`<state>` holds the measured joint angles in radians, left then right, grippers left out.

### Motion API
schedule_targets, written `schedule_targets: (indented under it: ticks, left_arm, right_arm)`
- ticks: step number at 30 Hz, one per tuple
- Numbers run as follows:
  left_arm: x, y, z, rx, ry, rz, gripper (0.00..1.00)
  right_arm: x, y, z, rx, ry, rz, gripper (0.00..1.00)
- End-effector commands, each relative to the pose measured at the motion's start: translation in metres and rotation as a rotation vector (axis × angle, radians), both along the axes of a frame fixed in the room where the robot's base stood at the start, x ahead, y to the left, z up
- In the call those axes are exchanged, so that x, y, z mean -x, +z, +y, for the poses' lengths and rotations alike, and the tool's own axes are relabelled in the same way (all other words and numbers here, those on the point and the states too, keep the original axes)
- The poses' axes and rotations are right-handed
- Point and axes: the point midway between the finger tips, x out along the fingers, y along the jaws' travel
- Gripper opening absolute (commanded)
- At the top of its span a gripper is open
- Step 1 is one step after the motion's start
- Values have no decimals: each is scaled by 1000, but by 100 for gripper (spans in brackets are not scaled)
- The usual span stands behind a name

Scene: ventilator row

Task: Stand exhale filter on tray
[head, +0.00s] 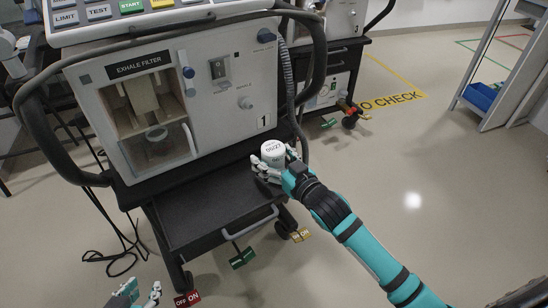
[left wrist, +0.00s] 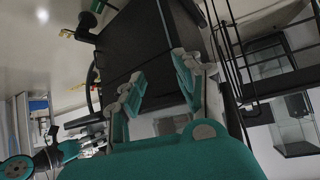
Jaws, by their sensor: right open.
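The exhale filter (head: 272,152) is a white cylinder with a printed date label. It is upright at the right end of the black tray (head: 195,210) in the head view. My right gripper (head: 279,158) is open, with its fingers beside the filter. The fingers and hand hide the filter's lower part, so I cannot tell whether its base touches the tray. My left gripper (head: 143,294) is low at the front, away from the filter. The left wrist view shows its two fingers (left wrist: 152,85) apart with nothing between them.
The ventilator (head: 215,125) stands behind the tray, with its windowed EXHALE FILTER compartment (head: 152,100) at left. A thick hose hangs at its right. A green tag (head: 243,258) and a red OFF/ON tag (head: 187,299) hang below.

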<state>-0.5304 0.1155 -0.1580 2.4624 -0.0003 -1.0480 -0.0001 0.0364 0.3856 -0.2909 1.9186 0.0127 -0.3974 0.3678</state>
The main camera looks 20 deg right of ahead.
Motion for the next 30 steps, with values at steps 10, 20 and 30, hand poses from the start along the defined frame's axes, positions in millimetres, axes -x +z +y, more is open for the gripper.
schedule_targets:
  ticks: [10,20,30]
  left_arm:
    - [18,-11,6,-22,6,107,34]
    - [79,-37,26,-90,33,426,34]
    - [105,-43,34,-116,42,550,34]
  right_arm:
    - [19,5,-4,0,1,3,79]
    - [85,14,-22,1,0,4,79]
    - [117,12,-31,7,-13,30,79]
